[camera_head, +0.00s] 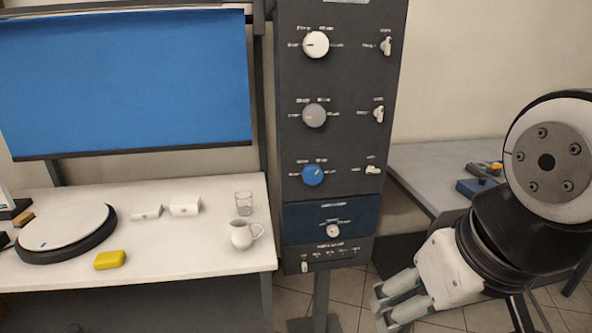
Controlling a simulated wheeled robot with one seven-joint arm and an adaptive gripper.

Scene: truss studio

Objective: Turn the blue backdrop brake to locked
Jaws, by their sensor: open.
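A dark control panel (345,100) stands upright in the middle of the head view. Its lowest knob row has a blue knob (312,174) on the left and a small white brake lever (373,170) on the right. This lever lies about level, while the two white levers above it stand upright. The labels around it are too small to read. My gripper (388,305) is open and empty at the bottom right. It is below and slightly right of the lever, apart from the panel.
A white table (200,250) at left holds a mug (243,235), a glass (244,203), a yellow block (110,260) and a round turntable (65,225). A blue backdrop (125,80) hangs behind it. A grey table (420,160) with tools stands at right, partly behind my arm.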

